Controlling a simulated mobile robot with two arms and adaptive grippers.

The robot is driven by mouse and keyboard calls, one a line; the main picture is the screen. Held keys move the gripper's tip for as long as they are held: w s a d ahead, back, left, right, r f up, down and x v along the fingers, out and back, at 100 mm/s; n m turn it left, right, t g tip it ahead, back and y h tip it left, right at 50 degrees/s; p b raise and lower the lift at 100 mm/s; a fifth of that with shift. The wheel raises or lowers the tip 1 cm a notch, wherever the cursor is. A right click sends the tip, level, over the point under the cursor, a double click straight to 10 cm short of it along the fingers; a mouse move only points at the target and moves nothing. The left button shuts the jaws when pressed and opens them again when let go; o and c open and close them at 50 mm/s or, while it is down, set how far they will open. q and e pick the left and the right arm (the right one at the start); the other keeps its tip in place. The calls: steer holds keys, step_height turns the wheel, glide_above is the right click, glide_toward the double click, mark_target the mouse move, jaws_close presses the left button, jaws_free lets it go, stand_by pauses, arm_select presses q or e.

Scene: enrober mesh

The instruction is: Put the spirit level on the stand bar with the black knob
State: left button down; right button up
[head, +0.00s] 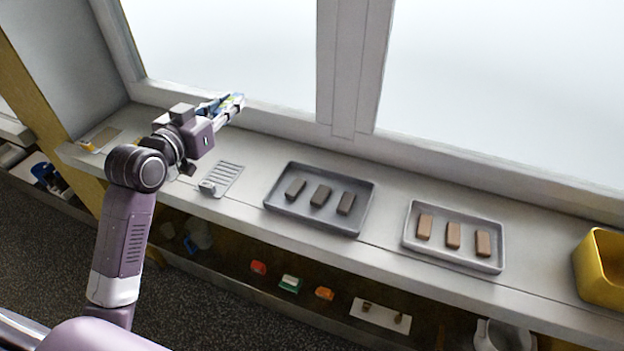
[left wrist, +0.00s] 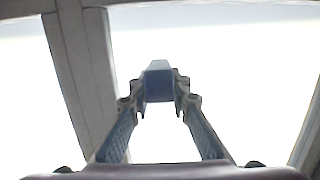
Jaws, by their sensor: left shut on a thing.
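My left gripper (head: 232,103) is raised above the back left of the counter, near the window. It is shut on a blue piece that shows a yellow-green patch in the head view and looks to be the spirit level. In the left wrist view the blue piece (left wrist: 158,82) sits between the fingertips (left wrist: 159,98), seen end-on against the bright window. A small grey slotted rack (head: 227,176) with a light block at its near end lies on the counter below the gripper. I cannot make out a stand bar with a black knob. My right gripper is not in view.
A dark tray (head: 317,229) with three grey-brown bars and a lighter tray (head: 450,262) with three brown bars stand on the counter. A yellow bin (head: 601,268) is at the right. The shelf below holds small items and a white plate (head: 381,318).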

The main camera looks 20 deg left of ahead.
arm_select(q)
steer(key=shift+a+f, duration=0.15)
steer(key=shift+f, duration=0.05)
glide_above(243, 178)
step_height(243, 178, down, 6)
step_height(243, 178, down, 9)
steer(key=shift+r+b, duration=0.1)
steer(key=shift+b, duration=0.4)
step_height(243, 178, down, 5)
steer(key=shift+b, duration=0.55)
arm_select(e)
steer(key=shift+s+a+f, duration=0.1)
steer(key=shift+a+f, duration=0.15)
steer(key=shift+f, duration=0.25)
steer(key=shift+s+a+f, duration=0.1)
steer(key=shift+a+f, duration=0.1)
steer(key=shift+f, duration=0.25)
arm_select(q)
steer(key=c, duration=2.1)
jaws_free()
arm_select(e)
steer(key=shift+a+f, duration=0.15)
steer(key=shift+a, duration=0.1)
